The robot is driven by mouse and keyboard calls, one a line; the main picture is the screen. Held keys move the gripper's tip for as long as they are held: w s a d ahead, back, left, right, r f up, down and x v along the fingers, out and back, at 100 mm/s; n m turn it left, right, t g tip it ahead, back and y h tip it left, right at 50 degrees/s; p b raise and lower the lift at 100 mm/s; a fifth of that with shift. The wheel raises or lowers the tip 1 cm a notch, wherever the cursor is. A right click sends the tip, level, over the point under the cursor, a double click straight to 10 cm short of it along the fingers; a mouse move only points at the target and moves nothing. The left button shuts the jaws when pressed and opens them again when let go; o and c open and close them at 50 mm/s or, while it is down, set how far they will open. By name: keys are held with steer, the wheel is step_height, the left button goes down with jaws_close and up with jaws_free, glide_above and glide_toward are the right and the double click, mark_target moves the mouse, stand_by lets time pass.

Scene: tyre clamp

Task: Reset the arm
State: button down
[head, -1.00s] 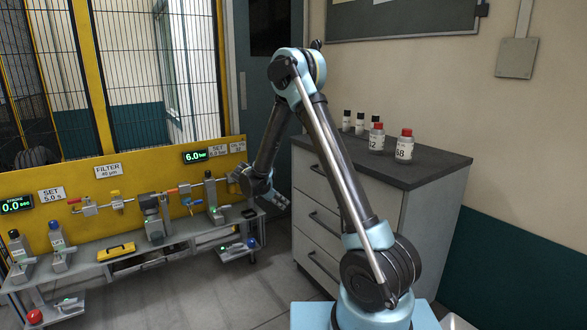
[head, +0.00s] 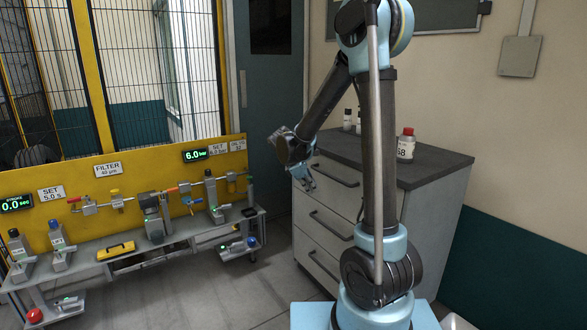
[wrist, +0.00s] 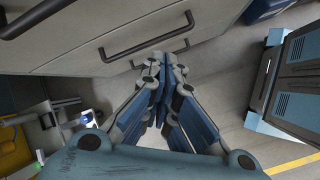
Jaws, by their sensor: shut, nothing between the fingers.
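My gripper (head: 308,182) hangs at the end of my bent arm, just left of the grey drawer cabinet's front in the head view. It points down. In the wrist view, the fingers of my gripper (wrist: 163,95) are together, with nothing visible between them. My upper arm stands nearly upright in front of the cabinet and hides part of it.
The drawer cabinet (head: 325,240) carries a red-capped bottle (head: 406,145) and several others, partly hidden by my arm. A drawer handle (wrist: 150,37) lies near my fingers in the wrist view. The yellow panel bench (head: 175,247) stands at left; floor between is clear.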

steer(key=s+d+r+m+g+y, duration=0.1)
steer(key=s+d+r+m, duration=0.1)
steer(key=s+d+m, duration=0.45)
steer(key=s+d+r+m+y, duration=0.2)
steer(key=s+d, duration=0.2)
steer(key=s, duration=0.6)
steer(key=s+f+m+y, duration=0.1)
steer(key=s+m, duration=0.3)
steer(key=s, duration=0.4)
steer(key=s+d+f+m+y, duration=0.1)
steer(key=s+f+m, duration=0.3)
steer(key=s, duration=0.4)
steer(key=shift+d+f+m, duration=0.2)
steer(key=shift+d+m, duration=0.05)
steer(key=shift+m, duration=0.2)
